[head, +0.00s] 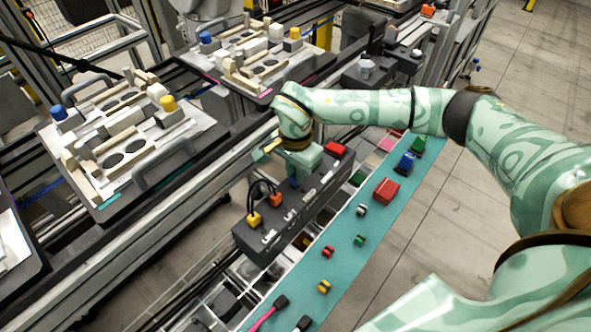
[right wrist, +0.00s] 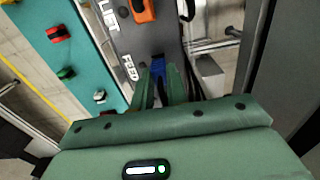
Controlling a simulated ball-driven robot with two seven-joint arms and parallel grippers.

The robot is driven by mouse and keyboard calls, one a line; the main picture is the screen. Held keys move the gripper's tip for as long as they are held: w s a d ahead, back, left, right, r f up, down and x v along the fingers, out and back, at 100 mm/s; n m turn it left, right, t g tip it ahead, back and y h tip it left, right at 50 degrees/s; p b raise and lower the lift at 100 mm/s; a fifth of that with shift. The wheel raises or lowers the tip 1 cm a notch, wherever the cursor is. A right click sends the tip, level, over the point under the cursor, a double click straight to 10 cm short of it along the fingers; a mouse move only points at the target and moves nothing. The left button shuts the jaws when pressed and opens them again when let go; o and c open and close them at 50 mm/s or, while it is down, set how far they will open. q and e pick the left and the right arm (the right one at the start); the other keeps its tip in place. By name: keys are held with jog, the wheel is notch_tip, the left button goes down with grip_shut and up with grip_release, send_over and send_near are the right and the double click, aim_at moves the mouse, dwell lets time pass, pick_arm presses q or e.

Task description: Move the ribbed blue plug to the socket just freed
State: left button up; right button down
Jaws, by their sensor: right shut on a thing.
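The blue plug (right wrist: 158,66) shows in the right wrist view between the fingertips of my right gripper (right wrist: 160,82), which is shut on it. Its ribs are too small to make out. In the head view my right gripper (head: 298,168) points down at the dark grey socket box (head: 262,240), near its middle. I cannot tell whether the plug is seated in the box or held just above it. An orange plug (head: 276,198) and a yellow plug (head: 254,218) with black cables sit in the near part of the box. My gripper hides some sockets. My left gripper is not in view.
A red piece (head: 333,148) sits at the box's far end. A teal strip (head: 345,240) beside the box carries a red block (head: 385,190), a blue connector (head: 405,163) and several small connectors. Pallet fixtures (head: 196,128) stand on the conveyor at left.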

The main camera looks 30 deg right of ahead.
jog(key=shift+f, duration=0.15)
jog(key=c, duration=1.3)
grip_release()
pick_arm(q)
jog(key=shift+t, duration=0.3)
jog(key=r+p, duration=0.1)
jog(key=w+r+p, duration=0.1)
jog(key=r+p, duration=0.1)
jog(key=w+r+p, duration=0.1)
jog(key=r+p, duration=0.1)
pick_arm(e)
notch_tip(320, 180, up, 16)
jog(key=shift+r, duration=0.15)
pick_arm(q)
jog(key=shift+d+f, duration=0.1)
